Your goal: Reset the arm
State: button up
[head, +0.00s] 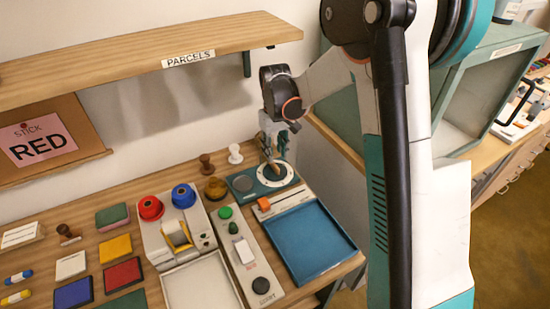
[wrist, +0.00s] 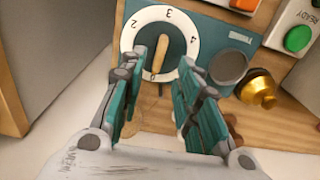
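My gripper (head: 278,143) is at the back right of the table, over the teal dial box. In the wrist view my gripper (wrist: 158,82) is open, with its two teal fingers on either side of the dial's tan pointer knob (wrist: 161,54). A gap shows between the fingers and the knob. I cannot tell how far above the knob the fingertips are. The white dial face (wrist: 134,31) has printed numbers. In the head view the dial box (head: 243,184) is partly hidden by my gripper.
A blue tray (head: 310,242) lies in front of the dial box. The PARCELS shelf (head: 130,63) overhangs the left. A teal-grey cabinet (head: 490,85) stands at right.

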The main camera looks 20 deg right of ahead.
jog(key=shift+r, duration=0.6)
jog(key=shift+r, duration=0.1)
jog(key=s+r+m+t, duration=0.1)
jog(key=s+r+t, duration=0.2)
jog(key=s+r, duration=0.9)
jog(key=s+r+m+t, duration=0.1)
jog(key=s+t, duration=0.3)
jog(key=s, duration=1.1)
jog(key=shift+s+r, duration=0.2)
jog(key=shift+r, duration=0.7)
